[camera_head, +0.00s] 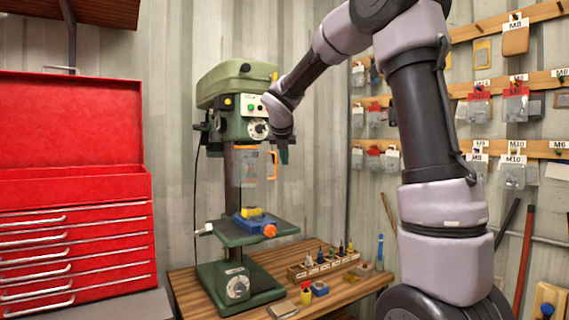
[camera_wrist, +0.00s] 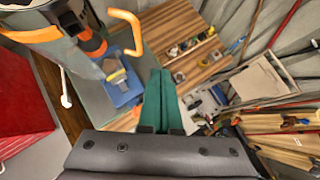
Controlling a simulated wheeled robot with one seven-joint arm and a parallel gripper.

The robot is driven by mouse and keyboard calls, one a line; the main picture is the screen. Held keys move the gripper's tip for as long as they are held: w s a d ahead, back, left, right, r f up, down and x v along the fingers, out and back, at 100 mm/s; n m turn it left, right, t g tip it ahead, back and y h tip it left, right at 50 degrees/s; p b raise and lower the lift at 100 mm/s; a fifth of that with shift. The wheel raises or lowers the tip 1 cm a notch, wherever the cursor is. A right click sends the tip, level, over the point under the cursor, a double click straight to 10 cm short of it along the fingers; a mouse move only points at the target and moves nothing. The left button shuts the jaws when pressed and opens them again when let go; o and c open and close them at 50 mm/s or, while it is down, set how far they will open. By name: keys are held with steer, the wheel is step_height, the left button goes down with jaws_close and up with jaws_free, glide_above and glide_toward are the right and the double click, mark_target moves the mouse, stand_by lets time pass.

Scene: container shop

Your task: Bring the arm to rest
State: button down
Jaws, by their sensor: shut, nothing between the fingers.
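My gripper (camera_head: 283,154) hangs at the end of my bent arm, in front of the green drill press (camera_head: 236,88) and close to the right of its clear guard (camera_head: 246,166). In the wrist view its two green fingers (camera_wrist: 160,76) lie together, shut and empty. The tips point down toward the bench area. I cannot tell from these views how far the gripper is from the guard's orange handle (camera_head: 273,165); the handle also shows in the wrist view (camera_wrist: 128,17).
A blue vise (camera_head: 254,226) with a yellow piece sits on the drill press table. The wooden bench (camera_head: 190,288) holds a bit rack (camera_head: 322,263) and small items. A red tool chest (camera_head: 75,200) stands left. Pegged rails with hanging bags (camera_head: 515,103) line the right wall.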

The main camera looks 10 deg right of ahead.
steer(key=s+d+r+m, duration=0.1)
steer(key=s+r+m, duration=0.1)
steer(key=s+m, duration=0.35)
steer(key=s+d+r+m, duration=0.2)
steer(key=s+r+m, duration=0.1)
steer(key=s, duration=0.5)
steer(key=s+f+m+y, duration=0.2)
steer(key=s+f+m, duration=0.2)
steer(key=s+m, duration=0.6)
steer(key=s+a+f+m+g+y, duration=0.1)
steer(key=s+f+m, duration=0.4)
steer(key=s+m, duration=0.6)
steer(key=m+y, duration=0.1)
steer(key=m, duration=0.6)
steer(key=shift+s+y, duration=0.3)
steer(key=shift+y, duration=0.1)
steer(key=shift+a, duration=0.1)
